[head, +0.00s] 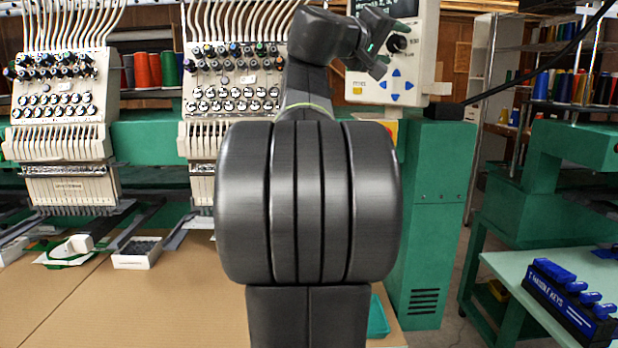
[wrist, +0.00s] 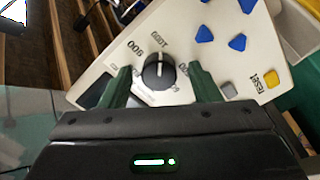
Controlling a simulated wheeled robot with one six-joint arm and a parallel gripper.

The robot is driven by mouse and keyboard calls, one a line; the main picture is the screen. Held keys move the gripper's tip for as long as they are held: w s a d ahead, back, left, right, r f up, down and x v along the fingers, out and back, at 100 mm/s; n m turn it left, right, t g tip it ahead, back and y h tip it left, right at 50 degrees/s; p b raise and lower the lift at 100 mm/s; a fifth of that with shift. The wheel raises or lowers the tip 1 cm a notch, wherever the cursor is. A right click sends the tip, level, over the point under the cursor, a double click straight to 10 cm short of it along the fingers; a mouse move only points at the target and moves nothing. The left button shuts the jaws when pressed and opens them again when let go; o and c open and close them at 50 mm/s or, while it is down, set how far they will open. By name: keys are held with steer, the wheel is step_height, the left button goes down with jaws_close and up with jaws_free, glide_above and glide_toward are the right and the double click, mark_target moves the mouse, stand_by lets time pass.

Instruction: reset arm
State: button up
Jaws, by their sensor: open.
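My arm rises in the middle of the head view, and its gripper (head: 378,58) is in front of the white control panel (head: 424,70). The panel carries a black round knob (head: 397,43), blue arrow buttons and a yellow button. In the wrist view my gripper (wrist: 160,84) is open, with one dark green finger on each side of the knob (wrist: 158,71). Gaps show between the fingers and the knob, and nothing is held. How far the fingertips are from the panel face (wrist: 205,55) I cannot tell. My arm hides part of the panel in the head view.
Embroidery heads (head: 62,130) with thread cones stand at the left and behind my arm. A brown tabletop (head: 130,300) holds a small white tray (head: 138,253). A green cabinet (head: 430,220) stands below the panel. At right, a table (head: 545,270) bears a blue key rack (head: 570,300).

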steer(key=n+p, duration=0.3)
steer(key=shift+r+n, duration=0.25)
steer(key=shift+n, duration=0.05)
steer(key=n+p, duration=0.3)
steer(key=p, duration=0.1)
steer(key=shift+n, duration=0.4)
steer(key=n+p, duration=0.5)
steer(key=p, duration=0.3)
steer(key=shift+s, duration=0.1)
steer(key=shift+n+p, duration=0.3)
steer(key=shift+p, duration=0.1)
steer(key=shift+f, duration=0.2)
